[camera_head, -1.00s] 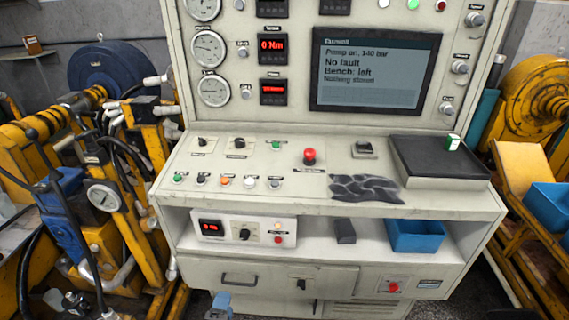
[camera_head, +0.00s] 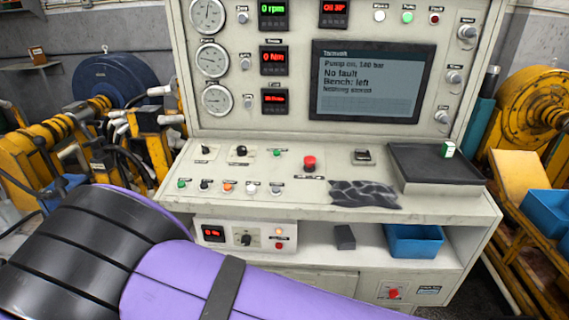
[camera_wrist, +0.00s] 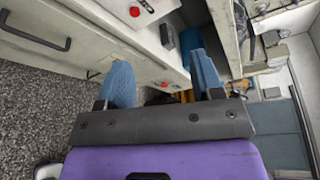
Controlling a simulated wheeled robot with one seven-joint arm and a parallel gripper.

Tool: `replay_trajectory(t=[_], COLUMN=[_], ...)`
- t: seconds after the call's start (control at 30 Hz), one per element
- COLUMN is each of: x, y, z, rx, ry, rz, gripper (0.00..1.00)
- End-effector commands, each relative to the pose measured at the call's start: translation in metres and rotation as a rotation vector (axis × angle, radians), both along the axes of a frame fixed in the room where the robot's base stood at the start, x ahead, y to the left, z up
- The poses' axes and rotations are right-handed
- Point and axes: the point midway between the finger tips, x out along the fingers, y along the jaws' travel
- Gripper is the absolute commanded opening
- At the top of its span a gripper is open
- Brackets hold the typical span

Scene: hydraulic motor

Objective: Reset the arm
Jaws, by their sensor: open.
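My gripper (camera_wrist: 162,82) shows in the wrist view with its two blue fingers spread apart and nothing between them. It is in front of the lower part of the control bench, beside the drawer (camera_wrist: 40,25) and the shelf. In the head view, my purple and black arm covers the lower left, and the gripper itself is out of that picture. The control bench (camera_head: 300,196) stands ahead with its panel, buttons and a screen (camera_head: 367,82) reading "Pump on, 140 bar", "No fault", "Bench: left".
On the bench top are a red mushroom button (camera_head: 309,163), a dark crumpled cloth (camera_head: 364,194) and a black tray (camera_head: 437,170) with a small green-and-white block (camera_head: 448,149). The shelf holds a blue bin (camera_head: 414,241) and a dark block (camera_head: 345,237). Yellow machinery stands either side.

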Motion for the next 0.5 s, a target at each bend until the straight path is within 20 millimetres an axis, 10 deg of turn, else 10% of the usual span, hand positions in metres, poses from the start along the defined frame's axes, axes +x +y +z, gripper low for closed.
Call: replay_trajectory(t=[0.5], x=[0.064], y=[-0.118], z=[0.149], rx=[0.652], ry=[-0.113], rz=[-0.667], gripper=[0.6])
